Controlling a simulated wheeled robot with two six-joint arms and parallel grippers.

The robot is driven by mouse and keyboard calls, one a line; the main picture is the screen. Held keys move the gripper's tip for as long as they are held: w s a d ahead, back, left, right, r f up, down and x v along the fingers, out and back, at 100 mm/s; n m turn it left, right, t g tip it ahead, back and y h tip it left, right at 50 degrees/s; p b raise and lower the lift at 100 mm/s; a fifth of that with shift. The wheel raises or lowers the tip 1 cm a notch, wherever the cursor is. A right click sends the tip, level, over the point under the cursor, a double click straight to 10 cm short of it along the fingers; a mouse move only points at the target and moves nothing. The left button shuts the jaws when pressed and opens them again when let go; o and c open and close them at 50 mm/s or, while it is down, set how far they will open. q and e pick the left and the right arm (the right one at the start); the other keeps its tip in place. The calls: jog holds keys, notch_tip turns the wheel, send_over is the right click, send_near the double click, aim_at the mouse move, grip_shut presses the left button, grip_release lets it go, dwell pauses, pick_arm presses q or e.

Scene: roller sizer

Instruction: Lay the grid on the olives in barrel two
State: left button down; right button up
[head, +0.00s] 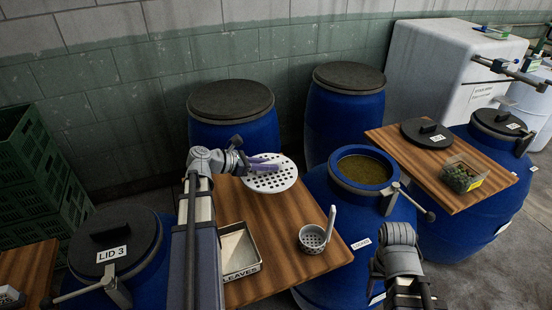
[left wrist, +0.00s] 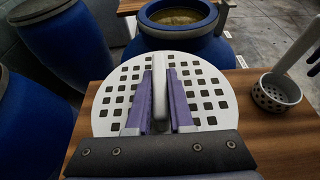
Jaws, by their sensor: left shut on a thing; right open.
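The grid (head: 272,180) is a white round plate with square holes, at the back end of the left wooden board. It also shows in the left wrist view (left wrist: 205,97). My left gripper (head: 264,164) is shut on its upright handle (left wrist: 159,85). The grid looks level; I cannot tell whether it touches the board. An open blue barrel (head: 318,188), right of the grid, holds brownish-green contents (head: 364,171); its label is too small to read surely. In the left wrist view the barrel (left wrist: 180,45) stands beyond the grid. My right arm shows at lower right, but its fingertips do not.
The left wooden board (head: 285,276) holds a metal tray (head: 240,250) and a perforated cup with an upright handle (head: 313,238). Another board (head: 470,192) carries a dark lid (head: 425,132) and a clear tub (head: 462,177). Closed barrels (head: 230,125) (head: 346,105) stand behind.

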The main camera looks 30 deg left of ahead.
aim_at(268, 162)
pick_arm(q)
notch_tip(268, 162, up, 6)
jog(key=p, duration=0.5)
jog(key=shift+f, duration=0.4)
